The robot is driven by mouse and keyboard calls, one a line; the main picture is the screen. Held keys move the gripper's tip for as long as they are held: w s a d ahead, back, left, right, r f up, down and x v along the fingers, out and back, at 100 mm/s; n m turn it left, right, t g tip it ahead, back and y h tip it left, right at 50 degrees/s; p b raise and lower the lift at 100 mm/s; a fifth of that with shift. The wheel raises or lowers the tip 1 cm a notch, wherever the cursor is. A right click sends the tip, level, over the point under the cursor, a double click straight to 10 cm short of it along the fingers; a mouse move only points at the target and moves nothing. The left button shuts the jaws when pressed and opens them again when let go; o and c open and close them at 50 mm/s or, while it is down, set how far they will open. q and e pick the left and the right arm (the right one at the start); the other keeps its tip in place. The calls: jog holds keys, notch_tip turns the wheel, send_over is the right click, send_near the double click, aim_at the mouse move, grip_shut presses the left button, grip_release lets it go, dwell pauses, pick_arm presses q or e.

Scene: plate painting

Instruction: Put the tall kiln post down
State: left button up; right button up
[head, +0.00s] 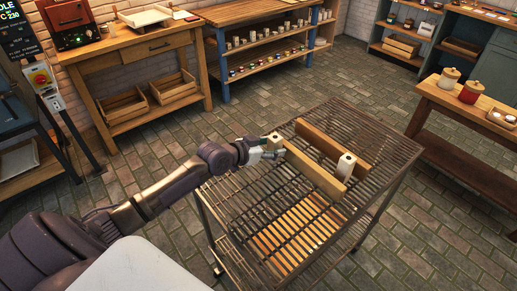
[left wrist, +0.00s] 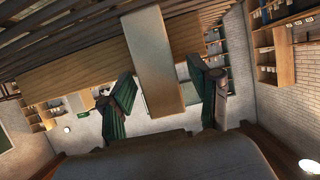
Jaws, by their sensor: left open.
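The tall kiln post (head: 273,140) is a pale block, upright at the left corner of the slatted rack (head: 388,143). In the left wrist view the post (left wrist: 152,62) runs between my left fingers and reaches the slats at the picture's top; its exact contact there is hard to see. My left gripper (head: 266,154) is open, with its green-padded fingers (left wrist: 165,108) on either side of the post and gaps showing. A second pale post (head: 345,164) with a hole in its top stands on the rack to the right. My right gripper is not in view.
Two long wooden bars (head: 334,143) lie on the rack close to the posts. A slatted lower shelf (head: 298,224) shows below. A table with lidded jars (head: 470,92) stands at right, and a wooden workbench (head: 140,48) stands at back left. Brick floor surrounds the rack.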

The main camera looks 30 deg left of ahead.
pick_arm(q)
jog(key=v, duration=1.1)
jog(key=shift+b, duration=0.35)
jog(key=shift+f, duration=0.1)
